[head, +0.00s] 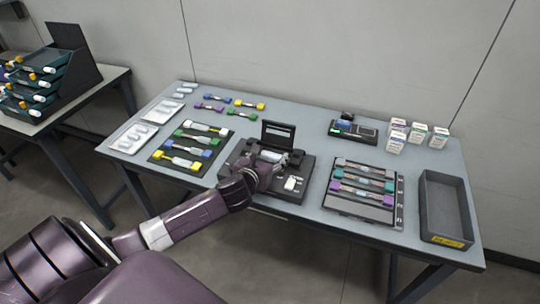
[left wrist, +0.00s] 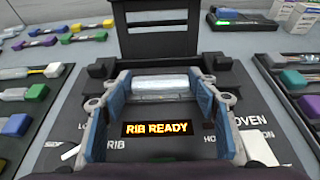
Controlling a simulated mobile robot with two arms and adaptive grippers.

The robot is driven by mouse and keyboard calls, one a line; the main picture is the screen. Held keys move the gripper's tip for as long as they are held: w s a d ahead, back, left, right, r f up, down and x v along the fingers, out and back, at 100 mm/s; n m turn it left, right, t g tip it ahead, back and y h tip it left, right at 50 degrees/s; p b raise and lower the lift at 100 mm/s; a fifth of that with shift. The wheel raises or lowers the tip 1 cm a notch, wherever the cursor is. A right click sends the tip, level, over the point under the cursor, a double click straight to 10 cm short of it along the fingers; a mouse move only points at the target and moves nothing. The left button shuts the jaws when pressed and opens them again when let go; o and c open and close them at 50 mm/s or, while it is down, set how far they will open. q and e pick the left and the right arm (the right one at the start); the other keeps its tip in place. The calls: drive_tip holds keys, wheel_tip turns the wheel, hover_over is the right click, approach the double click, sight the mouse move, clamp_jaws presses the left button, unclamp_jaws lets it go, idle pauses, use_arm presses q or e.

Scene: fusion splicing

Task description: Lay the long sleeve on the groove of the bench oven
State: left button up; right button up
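The long sleeve (left wrist: 165,84) is a pale silvery cylinder, lying crosswise between the blue-padded fingertips of my left gripper (left wrist: 164,88). Its two ends meet the pads. In the head view my left gripper (head: 268,172) is low over the bench oven, with the pale sleeve (head: 270,156) showing past it. The bench oven (head: 243,180) is a dark box with a raised lid (head: 278,134) at its back; its display (left wrist: 157,129) reads "RIB READY". The groove lies under the sleeve and is largely hidden; I cannot tell whether they touch. My right gripper is not in view.
A mat (head: 157,158) of colour-ended parts lies left of the oven, and a tray (head: 385,214) of similar parts lies right. A dark empty bin (head: 443,195), small boxes (head: 417,132) and a small device (head: 352,130) stand further right. The oven's raised lid stands close behind the gripper.

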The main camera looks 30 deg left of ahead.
use_arm(q)
drive_tip(key=shift+o, duration=0.3)
drive_tip(key=shift+r, duration=0.1)
drive_tip(key=shift+s+r, duration=0.1)
drive_tip(key=shift+s, duration=0.05)
drive_tip(key=v, duration=1.1)
drive_tip(key=shift+s, duration=0.35)
drive_tip(key=shift+d, duration=0.15)
